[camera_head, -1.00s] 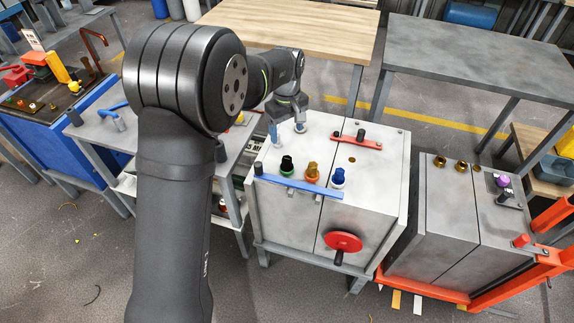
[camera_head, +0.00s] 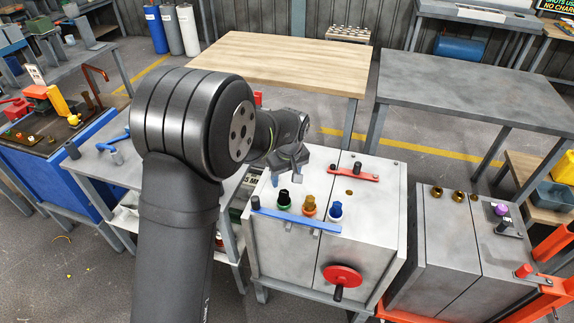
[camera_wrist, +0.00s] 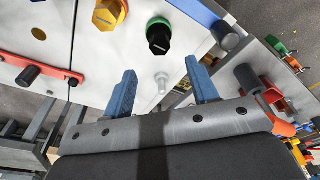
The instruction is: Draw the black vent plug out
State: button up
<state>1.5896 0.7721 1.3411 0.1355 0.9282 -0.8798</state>
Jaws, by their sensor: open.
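The black vent plug (camera_head: 284,198) stands upright in a green ring on the pale metal box top (camera_head: 322,178). It is the left one in a row with an amber plug (camera_head: 309,205) and a blue plug (camera_head: 336,211). My gripper (camera_head: 286,180) is open and empty, just behind the black plug. In the wrist view the black plug (camera_wrist: 158,38) and its green ring lie beyond my open blue fingertips (camera_wrist: 161,67), apart from them. A small pale peg (camera_wrist: 162,80) shows between the fingers. The amber plug (camera_wrist: 108,14) is beside the left finger's line.
A blue bar (camera_head: 296,220) runs along the front of the plugs. A red bar (camera_head: 352,173) with a black peg lies behind right. A red handwheel (camera_head: 342,276) is on the box front. A second metal box (camera_head: 450,225) stands to the right.

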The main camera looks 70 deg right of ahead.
aim_at(284, 192)
jog(key=f, duration=0.6)
jog(key=w+d+f, duration=0.1)
jog(key=f, duration=0.2)
grip_shut()
jog(key=shift+r, duration=0.65)
dwell(0.6)
jog(key=shift+r, duration=2.25)
